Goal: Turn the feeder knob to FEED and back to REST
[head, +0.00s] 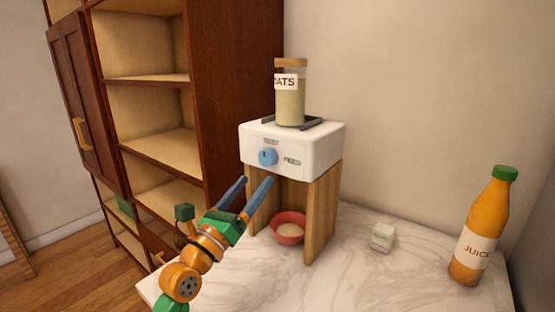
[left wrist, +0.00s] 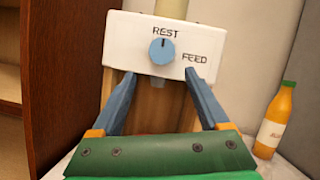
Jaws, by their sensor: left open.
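The blue feeder knob (head: 268,157) is on the front of the white feeder box (head: 315,150). In the left wrist view the knob (left wrist: 162,51) has its dark mark pointing up at the word REST (left wrist: 164,32); the word FEED (left wrist: 195,58) is to its right. My left gripper (head: 251,188) is open and empty, in front of and below the knob, apart from it. Its two blue fingers (left wrist: 158,85) show in the left wrist view, spread below the knob. My right gripper is not in view.
A jar labelled OATS (head: 290,100) stands on the feeder. A red bowl (head: 279,239) with pale contents sits below, between wooden supports (head: 322,215). A small white container (head: 382,236) and a juice bottle (head: 480,235) stand right on the marble counter (head: 350,285). A wooden shelf unit (head: 235,80) rises left.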

